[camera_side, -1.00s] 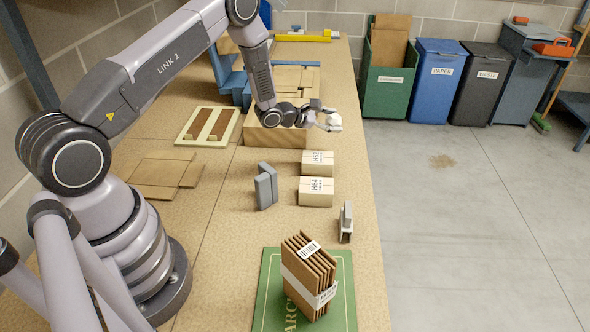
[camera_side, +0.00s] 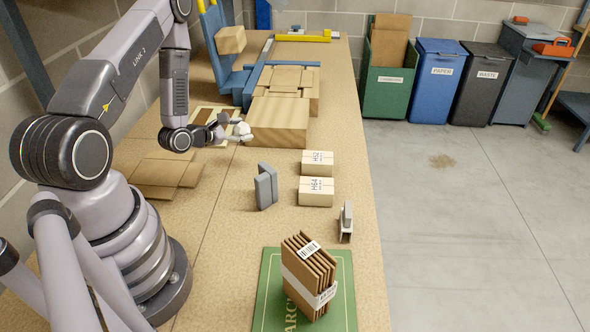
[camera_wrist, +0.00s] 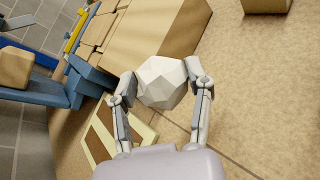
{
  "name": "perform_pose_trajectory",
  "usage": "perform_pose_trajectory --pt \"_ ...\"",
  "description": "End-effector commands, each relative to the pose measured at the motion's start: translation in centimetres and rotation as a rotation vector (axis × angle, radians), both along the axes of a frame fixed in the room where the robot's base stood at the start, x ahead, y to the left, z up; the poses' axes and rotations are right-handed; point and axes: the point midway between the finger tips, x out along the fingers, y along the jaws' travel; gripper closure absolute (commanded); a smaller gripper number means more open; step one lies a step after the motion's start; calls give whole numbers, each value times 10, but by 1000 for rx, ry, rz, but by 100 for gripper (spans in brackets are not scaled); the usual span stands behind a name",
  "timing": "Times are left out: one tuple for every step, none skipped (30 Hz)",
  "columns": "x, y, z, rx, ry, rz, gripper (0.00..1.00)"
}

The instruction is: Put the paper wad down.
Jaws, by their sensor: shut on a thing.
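The paper wad (camera_side: 242,129) is a small white faceted ball. My gripper (camera_side: 236,131) is shut on it and holds it above the bench, just left of a wooden block in the side view. In the wrist view the wad (camera_wrist: 161,82) sits between the two fingertips of my gripper (camera_wrist: 163,84), with a finger against each side. The bench top (camera_side: 225,195) below is tan board.
The wooden block (camera_side: 277,122) stands close to the wad's right. A cream tray with brown strips (camera_side: 203,117) lies behind my gripper. Two labelled boxes (camera_side: 316,191) and grey bookend-like pieces (camera_side: 265,187) stand nearer. Bins labelled PAPER (camera_side: 437,85) and WASTE (camera_side: 483,85) stand on the floor. Open bench lies nearer the camera.

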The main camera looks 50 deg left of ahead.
Motion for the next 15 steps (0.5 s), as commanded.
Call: perform_pose_trajectory --pt "-10 7 -2 -1 3 30 68" --pt "-13 9 -4 -1 3 40 68" --pt "-17 12 -8 0 5 53 68" --pt "-19 13 -12 1 5 57 68" --pt "-20 13 -17 1 5 61 68" --pt "-20 14 -24 2 4 63 68" --pt "-21 14 -29 1 5 63 68" --pt "-21 14 -34 2 5 63 68" --pt "-20 14 -39 3 4 62 68" --pt "-20 14 -43 3 4 62 68" --pt "-20 14 -45 3 4 62 68" --pt "-20 14 -49 4 2 62 68" --pt "-20 14 -53 3 3 61 68" --pt "-20 13 -57 3 4 62 68" --pt "-20 14 -63 4 3 61 68"
